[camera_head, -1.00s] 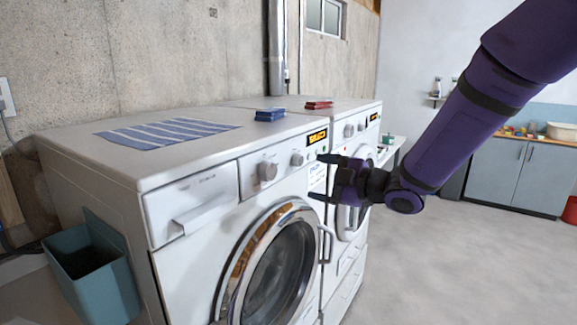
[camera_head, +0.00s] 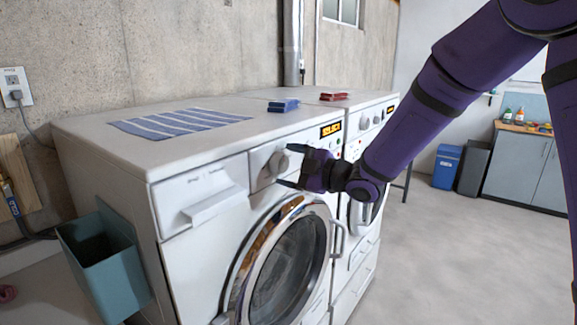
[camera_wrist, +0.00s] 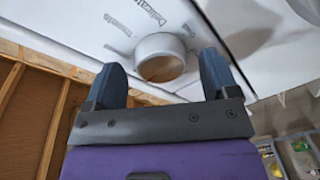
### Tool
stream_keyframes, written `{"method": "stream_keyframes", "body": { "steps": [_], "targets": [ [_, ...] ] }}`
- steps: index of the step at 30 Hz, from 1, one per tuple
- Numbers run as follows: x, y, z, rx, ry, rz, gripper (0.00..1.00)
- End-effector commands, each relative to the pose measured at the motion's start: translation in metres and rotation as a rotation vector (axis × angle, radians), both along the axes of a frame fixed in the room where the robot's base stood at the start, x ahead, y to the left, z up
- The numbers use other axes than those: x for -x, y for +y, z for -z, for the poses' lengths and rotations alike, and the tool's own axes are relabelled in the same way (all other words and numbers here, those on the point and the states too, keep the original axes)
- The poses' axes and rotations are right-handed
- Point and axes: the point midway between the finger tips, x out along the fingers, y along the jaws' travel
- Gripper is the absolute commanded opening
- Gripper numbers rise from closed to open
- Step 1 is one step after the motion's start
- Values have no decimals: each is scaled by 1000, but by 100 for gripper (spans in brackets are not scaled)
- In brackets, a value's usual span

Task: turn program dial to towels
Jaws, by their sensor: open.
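The program dial (camera_head: 277,161) is a round white knob on the front panel of the near white washer (camera_head: 190,262). In the wrist view the knob (camera_wrist: 158,50) is ringed by printed labels; one reads "Delicates" and the others are too small to read surely. My gripper (camera_head: 286,166) is open in front of the panel. In the wrist view its two dark fingers (camera_wrist: 161,66) stand apart, one on each side of the knob. I cannot tell whether they touch it. The amber display (camera_head: 331,130) seems to read "SELECT".
A second white machine (camera_head: 355,250) stands beside the washer. A striped blue cloth (camera_head: 180,122), a blue stack (camera_head: 283,105) and a red stack (camera_head: 333,96) lie on top. A teal bin (camera_head: 125,280) hangs at the left side. The floor (camera_head: 450,260) to the right is clear.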

Motion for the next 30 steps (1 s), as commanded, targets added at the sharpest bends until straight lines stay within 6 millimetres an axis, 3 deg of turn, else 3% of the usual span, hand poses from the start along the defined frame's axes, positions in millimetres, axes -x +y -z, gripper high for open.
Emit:
{"method": "stream_keyframes", "body": {
  "steps": [11,18,30],
  "targets": [
    [-3,5,0,0,1,2,80],
    [-3,5,0,0,0,1,31],
    [-3,5,1,-38,51,1,31]
  ]
}}
